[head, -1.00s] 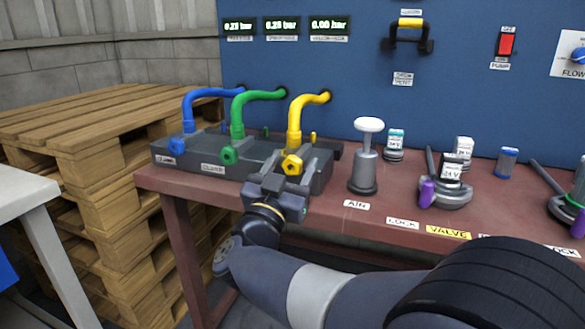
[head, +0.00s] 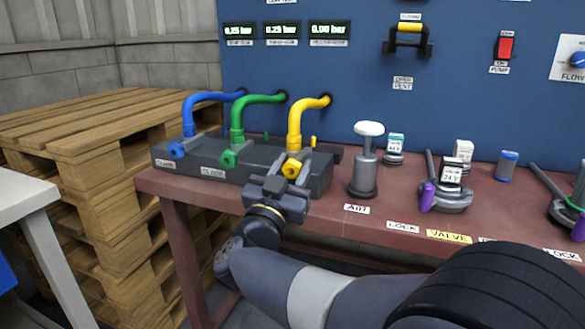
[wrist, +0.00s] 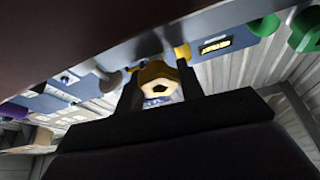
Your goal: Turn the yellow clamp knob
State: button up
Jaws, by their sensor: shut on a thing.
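The yellow clamp knob (head: 291,168) sits on the front of the dark clamp block, below the yellow hose (head: 296,125). My gripper (head: 289,176) reaches it from the front and is shut on it. In the wrist view the knob's six-sided end (wrist: 158,78) shows between the two dark fingers (wrist: 160,88), one on each side. My gripper hides the front of the block around the knob, including any label there.
Left of it are a green knob (head: 229,159) and a blue knob (head: 177,150) with their hoses. A white-topped plunger (head: 368,130) stands close on the right. Small bottles and clamps with purple handles stand farther right. Wooden pallets (head: 85,150) lie left of the bench.

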jog(key=shift+m+g+h+b, duration=0.3)
jog(key=shift+m+g+h, duration=0.35)
jog(key=shift+m, duration=1.45)
jog(key=o, duration=1)
jog(key=p+v, duration=0.1)
jog(key=v, duration=0.4)
jog(key=p+v, duration=0.1)
jog(key=v, duration=0.5)
jog(key=shift+w+d+f, duration=0.1)
jog(key=shift+f, duration=0.1)
jog(key=shift+p, duration=0.3)
